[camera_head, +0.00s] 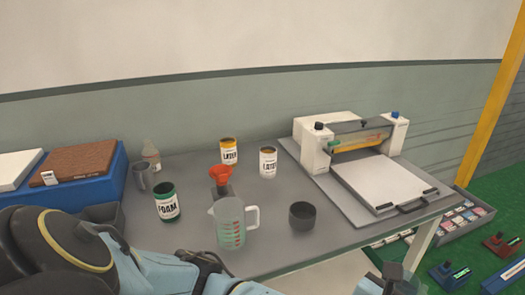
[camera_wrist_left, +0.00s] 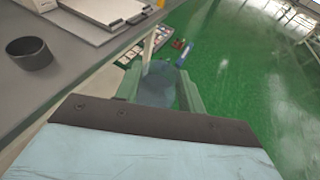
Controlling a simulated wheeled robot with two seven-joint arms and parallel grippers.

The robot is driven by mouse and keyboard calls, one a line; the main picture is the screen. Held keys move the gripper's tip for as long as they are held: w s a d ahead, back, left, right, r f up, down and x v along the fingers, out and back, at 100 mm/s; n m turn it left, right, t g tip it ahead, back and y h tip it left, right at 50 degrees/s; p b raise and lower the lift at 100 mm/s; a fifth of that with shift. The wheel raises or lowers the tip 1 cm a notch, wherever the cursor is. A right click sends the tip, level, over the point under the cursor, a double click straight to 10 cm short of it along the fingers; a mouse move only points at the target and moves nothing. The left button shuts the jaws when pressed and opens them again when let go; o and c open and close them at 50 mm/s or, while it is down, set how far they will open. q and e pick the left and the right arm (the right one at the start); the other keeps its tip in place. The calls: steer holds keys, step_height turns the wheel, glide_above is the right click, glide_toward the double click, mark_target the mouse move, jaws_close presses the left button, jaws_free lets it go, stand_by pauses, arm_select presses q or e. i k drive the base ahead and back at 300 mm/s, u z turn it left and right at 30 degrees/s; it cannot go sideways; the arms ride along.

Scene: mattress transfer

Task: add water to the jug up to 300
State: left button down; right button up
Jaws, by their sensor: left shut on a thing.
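The clear measuring jug (camera_head: 229,230), with red and green marks and a white handle, stands upright near the front of the grey table. Its water level cannot be told. My left gripper (camera_head: 396,281) is low at the bottom of the head view, off the table's front edge, to the right of the jug and apart from it. In the left wrist view its green-grey fingers (camera_wrist_left: 160,92) are shut on a bluish see-through vessel (camera_wrist_left: 158,80), seen against the green floor. What it contains cannot be told. My right gripper is not in view.
A dark cup (camera_head: 302,216) stands right of the jug. A red funnel (camera_head: 220,175) sits behind the jug. Foam tin (camera_head: 166,204), latex tins (camera_head: 228,150), a grey mug (camera_head: 142,176) and a white press (camera_head: 345,150) occupy the table (camera_head: 262,245). Trays lie on the floor at right.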

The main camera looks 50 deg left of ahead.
mark_target(229, 214)
steer(key=k, duration=0.45)
steer(key=u, duration=0.8)
